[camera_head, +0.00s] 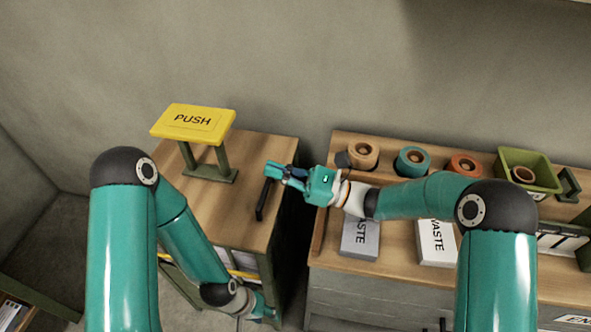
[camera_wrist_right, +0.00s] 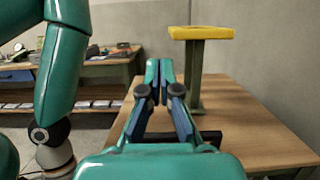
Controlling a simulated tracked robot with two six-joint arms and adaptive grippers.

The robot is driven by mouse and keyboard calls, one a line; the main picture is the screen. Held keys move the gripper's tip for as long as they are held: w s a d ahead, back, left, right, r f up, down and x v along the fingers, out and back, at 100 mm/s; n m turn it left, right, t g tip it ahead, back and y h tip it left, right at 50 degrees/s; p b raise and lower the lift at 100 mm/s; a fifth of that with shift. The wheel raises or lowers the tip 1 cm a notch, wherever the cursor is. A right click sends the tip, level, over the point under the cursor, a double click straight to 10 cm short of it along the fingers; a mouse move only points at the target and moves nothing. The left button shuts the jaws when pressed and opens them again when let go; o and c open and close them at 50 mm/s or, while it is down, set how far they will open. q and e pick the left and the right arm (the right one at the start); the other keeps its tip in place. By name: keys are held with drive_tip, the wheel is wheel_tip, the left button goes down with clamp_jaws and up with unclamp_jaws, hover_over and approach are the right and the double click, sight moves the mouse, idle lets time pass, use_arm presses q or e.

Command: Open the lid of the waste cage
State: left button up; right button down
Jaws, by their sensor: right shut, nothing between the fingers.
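A wooden-topped unit (camera_head: 225,225) with a dark green frame stands left of centre; its top looks like the lid of the waste cage, though no label confirms this. A black handle (camera_head: 263,200) sits along the top's right edge. My right gripper (camera_head: 272,172) is shut and empty, over that edge near the handle's far end. In the right wrist view its fingertips (camera_wrist_right: 158,70) are together, and a dark bar (camera_wrist_right: 210,137), probably the handle, shows behind the fingers. My left gripper (camera_head: 266,312) is low, by the unit's front; its fingers are too small to read.
A yellow PUSH sign (camera_head: 193,122) on green legs stands on the wooden top. To the right, past a narrow gap, a counter (camera_head: 400,262) holds several rolls, a green bin (camera_head: 541,166), and a grey WASTE box (camera_head: 360,240) beside a white WASTE box (camera_head: 436,243).

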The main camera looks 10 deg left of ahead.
drive_tip(key=p+x, duration=0.1)
drive_tip(key=x, duration=0.4)
idle(0.5)
idle(1.2)
